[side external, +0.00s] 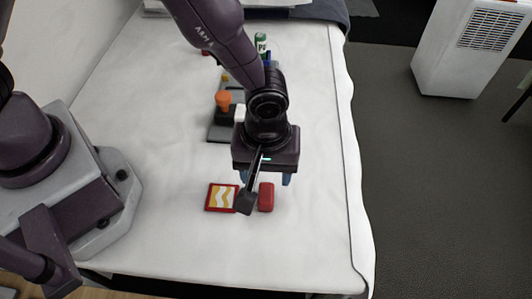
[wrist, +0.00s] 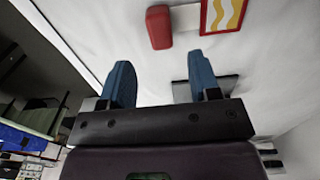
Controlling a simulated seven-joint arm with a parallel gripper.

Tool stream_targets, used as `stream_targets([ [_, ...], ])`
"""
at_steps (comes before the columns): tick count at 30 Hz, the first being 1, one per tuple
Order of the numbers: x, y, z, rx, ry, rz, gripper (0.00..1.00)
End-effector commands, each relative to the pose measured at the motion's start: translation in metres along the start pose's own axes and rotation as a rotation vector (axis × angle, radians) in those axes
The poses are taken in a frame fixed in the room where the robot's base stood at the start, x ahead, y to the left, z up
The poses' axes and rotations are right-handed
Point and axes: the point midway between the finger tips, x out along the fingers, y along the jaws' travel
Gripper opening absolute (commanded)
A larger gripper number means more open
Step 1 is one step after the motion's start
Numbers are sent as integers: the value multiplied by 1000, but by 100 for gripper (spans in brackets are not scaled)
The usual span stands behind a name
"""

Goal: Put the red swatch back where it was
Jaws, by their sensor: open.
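A plain red block (side external: 266,197), small with rounded edges, lies on the white table top below my gripper. It also shows at the top of the wrist view (wrist: 159,27), beyond the fingertips. To its left in the side view lies a flat red-bordered card with yellow and white waves (side external: 221,197); its edge also shows in the wrist view (wrist: 222,15). Which of these is the swatch I cannot tell for sure. My gripper (side external: 265,178) has blue fingers, spread open and empty (wrist: 162,80), touching neither thing. A dark part of my wrist covers the gap between block and card.
Behind my gripper is a dark tray (side external: 220,132) with an orange-knobbed stamp (side external: 223,102). A green tube (side external: 260,43) stands farther back, partly hidden by my arm. The white table (side external: 310,230) is clear at the front and right; its right edge drops to dark floor.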

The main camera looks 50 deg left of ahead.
Motion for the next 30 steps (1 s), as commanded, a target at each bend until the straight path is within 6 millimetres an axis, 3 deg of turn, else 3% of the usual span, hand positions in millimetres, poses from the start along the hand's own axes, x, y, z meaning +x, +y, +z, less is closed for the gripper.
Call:
stream_targets([
  [6, -36, 1, 0, 1, 0, 3, 56],
  [17, -47, 0, 0, 1, 0, 0, 56],
  [20, -57, -2, -7, 15, 0, 16, 56],
  [23, -86, -10, -25, 65, 5, 58, 56],
  [26, -128, -29, -51, 155, 26, 119, 56],
  [30, -185, -72, -82, 308, 95, 196, 56],
])
